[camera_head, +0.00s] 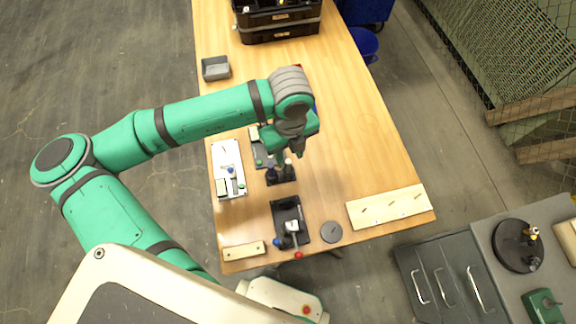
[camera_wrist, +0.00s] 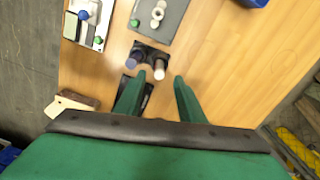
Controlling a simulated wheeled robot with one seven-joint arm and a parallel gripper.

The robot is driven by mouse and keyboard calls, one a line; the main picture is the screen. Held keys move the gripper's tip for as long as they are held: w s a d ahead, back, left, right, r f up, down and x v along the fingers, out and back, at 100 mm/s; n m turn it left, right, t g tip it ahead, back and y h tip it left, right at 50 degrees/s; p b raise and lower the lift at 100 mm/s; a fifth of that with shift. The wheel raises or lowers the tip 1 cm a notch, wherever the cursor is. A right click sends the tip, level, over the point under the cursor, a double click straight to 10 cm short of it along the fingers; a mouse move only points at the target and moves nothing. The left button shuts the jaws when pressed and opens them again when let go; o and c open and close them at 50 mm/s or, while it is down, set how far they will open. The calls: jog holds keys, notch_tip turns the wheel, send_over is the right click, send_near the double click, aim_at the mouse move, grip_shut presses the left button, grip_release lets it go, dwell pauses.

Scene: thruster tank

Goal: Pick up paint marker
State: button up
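Two upright marker-like items stand in a small black holder (camera_head: 285,176) on the wooden table. One is white-tipped (camera_head: 288,166) and the other dark blue (camera_head: 271,174). I cannot tell for sure which is the paint marker. In the wrist view the white-tipped one (camera_wrist: 159,71) shows between my fingertips, and the dark blue one (camera_wrist: 135,56) is left of it, beyond the left finger. My gripper (camera_wrist: 160,78) is open and empty, pointing down over the holder. In the head view my gripper (camera_head: 290,155) partly hides the holder's far side.
A white panel with small parts (camera_head: 228,160) lies left of the holder, and a grey plate (camera_head: 258,148) behind it. A pegged wooden board (camera_head: 362,212) and grey disc (camera_head: 331,232) lie right. The table's right middle is clear.

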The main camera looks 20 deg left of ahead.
aim_at(289, 161)
notch_tip(289, 161, down, 5)
jog(key=shift+s+a+r, duration=0.1)
jog(key=shift+a, duration=0.05)
jog(key=shift+c, duration=0.6)
grip_shut()
